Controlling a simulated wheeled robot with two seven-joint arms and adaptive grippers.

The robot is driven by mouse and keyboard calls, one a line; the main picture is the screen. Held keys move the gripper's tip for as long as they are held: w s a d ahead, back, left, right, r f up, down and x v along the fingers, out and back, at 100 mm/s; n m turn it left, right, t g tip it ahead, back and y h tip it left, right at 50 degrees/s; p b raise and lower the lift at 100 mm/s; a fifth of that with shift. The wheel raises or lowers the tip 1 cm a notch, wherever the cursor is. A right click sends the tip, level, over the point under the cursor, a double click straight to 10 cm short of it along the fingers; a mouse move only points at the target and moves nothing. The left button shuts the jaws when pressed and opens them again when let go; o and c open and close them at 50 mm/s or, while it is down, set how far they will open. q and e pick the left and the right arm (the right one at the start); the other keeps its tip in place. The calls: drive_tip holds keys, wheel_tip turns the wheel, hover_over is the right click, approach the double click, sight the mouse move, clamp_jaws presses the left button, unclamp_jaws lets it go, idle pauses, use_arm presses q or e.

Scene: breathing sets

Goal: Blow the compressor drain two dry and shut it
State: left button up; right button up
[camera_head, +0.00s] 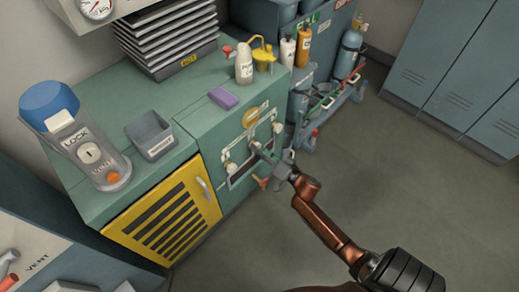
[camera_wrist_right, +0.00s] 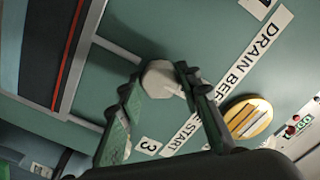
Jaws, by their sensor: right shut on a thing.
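The green compressor cabinet (camera_head: 185,122) has a front panel with pale drain knobs; one pale knob (camera_head: 230,167) shows left of my right gripper and another pale knob (camera_head: 277,128) to its right. My right gripper (camera_head: 257,149) is at this panel. In the right wrist view its fingers (camera_wrist_right: 158,84) are shut on a pale faceted knob (camera_wrist_right: 162,77). A strip label (camera_wrist_right: 255,50) reading DRAIN BEFORE START and a small "3" tag (camera_wrist_right: 148,146) are close by. I cannot tell which drain the held knob belongs to. My left gripper is not in view.
A blue-capped lock unit (camera_head: 82,140), a grey bin (camera_head: 150,134) and a purple block (camera_head: 223,98) sit on the cabinet top. A yellow grille door (camera_head: 165,215) is left of the panel. A trolley with bottles (camera_head: 303,45) stands behind. The floor at right is clear.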

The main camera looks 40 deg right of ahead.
drive_tip(key=shift+c, duration=0.7)
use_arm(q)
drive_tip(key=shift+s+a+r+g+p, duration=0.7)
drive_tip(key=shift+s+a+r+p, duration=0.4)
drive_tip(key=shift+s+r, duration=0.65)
use_arm(e)
drive_tip(key=shift+r+n, duration=0.2)
drive_tip(key=shift+n, duration=1.3)
use_arm(q)
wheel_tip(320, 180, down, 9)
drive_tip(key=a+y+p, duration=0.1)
drive_tip(key=p, duration=0.1)
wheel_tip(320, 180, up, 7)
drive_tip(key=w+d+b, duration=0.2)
drive_tip(key=b, duration=0.1)
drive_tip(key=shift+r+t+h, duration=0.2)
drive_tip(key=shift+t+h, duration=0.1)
use_arm(e)
drive_tip(key=shift+d+f+n, duration=0.1)
drive_tip(key=shift+f+n, duration=0.05)
drive_tip(key=shift+n, duration=6.6)
drive_tip(key=shift+f+n, duration=0.1)
drive_tip(key=shift+n, duration=6.65)
